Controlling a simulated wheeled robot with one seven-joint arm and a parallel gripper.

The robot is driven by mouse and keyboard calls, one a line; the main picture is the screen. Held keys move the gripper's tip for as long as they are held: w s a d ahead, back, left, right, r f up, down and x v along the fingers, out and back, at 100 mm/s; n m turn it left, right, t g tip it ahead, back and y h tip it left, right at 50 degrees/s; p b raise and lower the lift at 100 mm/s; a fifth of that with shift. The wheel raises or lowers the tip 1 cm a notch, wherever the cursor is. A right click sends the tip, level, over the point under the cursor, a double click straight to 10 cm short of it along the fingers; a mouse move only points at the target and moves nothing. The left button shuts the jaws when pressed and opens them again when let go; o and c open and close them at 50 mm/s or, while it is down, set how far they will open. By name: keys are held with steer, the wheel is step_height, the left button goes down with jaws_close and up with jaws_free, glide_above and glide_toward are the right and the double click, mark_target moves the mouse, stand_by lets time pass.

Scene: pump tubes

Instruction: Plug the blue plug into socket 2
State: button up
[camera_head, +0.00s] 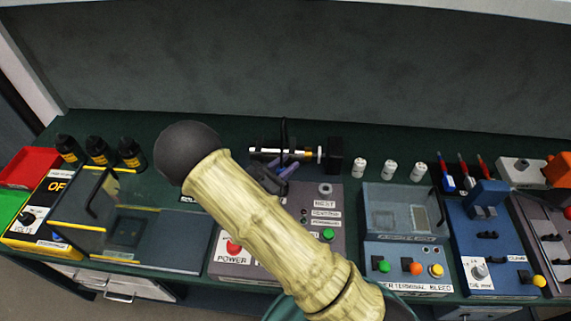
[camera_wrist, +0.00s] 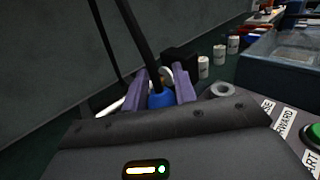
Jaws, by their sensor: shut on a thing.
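The blue plug (camera_wrist: 160,99) sits between the two purple fingers of my gripper (camera_wrist: 162,92) in the wrist view. The gripper is shut on it, and a black cable (camera_wrist: 136,40) runs up from it. In the head view my gripper (camera_head: 284,171) is above the back of the grey pump panel, close in front of the syringe, and the plug itself is hidden there. A grey ring-shaped fitting (camera_head: 325,189) is on the panel to the right of my gripper; it also shows in the wrist view (camera_wrist: 220,90). I cannot make out a socket marked 2.
A syringe (camera_head: 290,152) with a black block (camera_head: 335,155) lies behind my gripper. White vials (camera_head: 389,170) stand to the right. A grey-blue basin unit (camera_head: 400,210) and a blue clamp unit (camera_head: 485,240) are further right. A clear yellow-edged box (camera_head: 125,225) is at left.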

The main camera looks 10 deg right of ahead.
steer(key=shift+w+f+b, duration=0.15)
steer(key=shift+f+b, duration=0.2)
steer(key=shift+f, duration=0.25)
steer(key=shift+f+b, duration=0.9)
steer(key=shift+f, duration=0.5)
steer(key=o, duration=1)
steer(key=shift+o, duration=0.2)
steer(key=b+v, duration=0.2)
steer(key=v, duration=1.5)
steer(key=shift+b, duration=0.4)
